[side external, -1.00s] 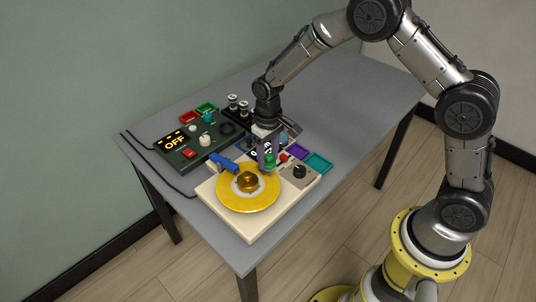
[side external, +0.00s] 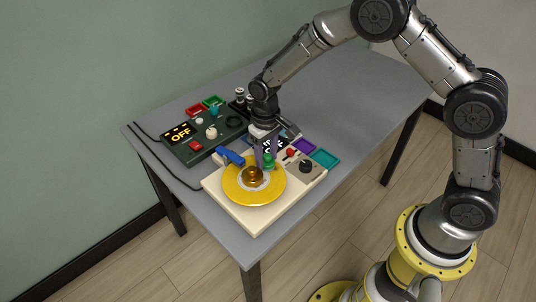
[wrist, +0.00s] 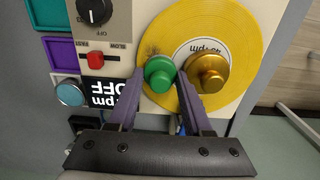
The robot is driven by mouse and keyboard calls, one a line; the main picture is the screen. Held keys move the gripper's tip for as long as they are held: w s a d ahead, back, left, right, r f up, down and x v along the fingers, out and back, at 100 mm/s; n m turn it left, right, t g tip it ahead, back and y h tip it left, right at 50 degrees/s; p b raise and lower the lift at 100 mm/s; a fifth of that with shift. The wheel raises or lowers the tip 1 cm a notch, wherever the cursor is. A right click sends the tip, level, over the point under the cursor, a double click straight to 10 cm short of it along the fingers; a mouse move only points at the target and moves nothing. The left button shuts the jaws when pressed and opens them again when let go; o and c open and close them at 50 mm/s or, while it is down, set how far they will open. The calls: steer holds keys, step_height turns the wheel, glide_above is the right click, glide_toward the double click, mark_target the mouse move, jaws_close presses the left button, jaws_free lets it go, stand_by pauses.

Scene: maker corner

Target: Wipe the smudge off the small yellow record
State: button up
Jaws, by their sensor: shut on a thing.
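The yellow record (side external: 237,194) lies on the cream turntable (side external: 252,222), a gold knob-like piece (side external: 253,175) at its centre. It also shows in the wrist view (wrist: 222,30). A faint brownish smudge (wrist: 151,49) shows on the record beside the green knob. My gripper (side external: 266,155) points down over the record's far right side. Its purple fingers are shut on a green knob-topped piece (wrist: 160,73), which also shows in the side view (side external: 268,161). The green piece is over the yellow band, close to the gold piece. Its underside is hidden, so contact is unclear.
A blue tonearm (side external: 230,157) lies at the record's far left. The turntable has a red slider (wrist: 95,60), a black dial (wrist: 94,11) and a display reading OFF. A green control box (side external: 190,145) stands behind left. Purple and teal trays (side external: 324,158) sit at right.

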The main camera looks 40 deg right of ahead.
mark_target(276, 162)
steer(key=shift+a+r, duration=0.15)
steer(key=shift+a, duration=0.4)
steer(key=shift+d, duration=1.9)
steer(key=shift+s+d+f, duration=0.1)
steer(key=shift+s+f, duration=0.3)
steer(key=shift+s, duration=0.1)
steer(key=shift+a, duration=2.05)
steer(key=shift+d+r, duration=0.25)
steer(key=shift+d, duration=0.85)
steer(key=shift+d+r, duration=0.1)
steer(key=shift+d, duration=0.85)
steer(key=shift+w, duration=0.1)
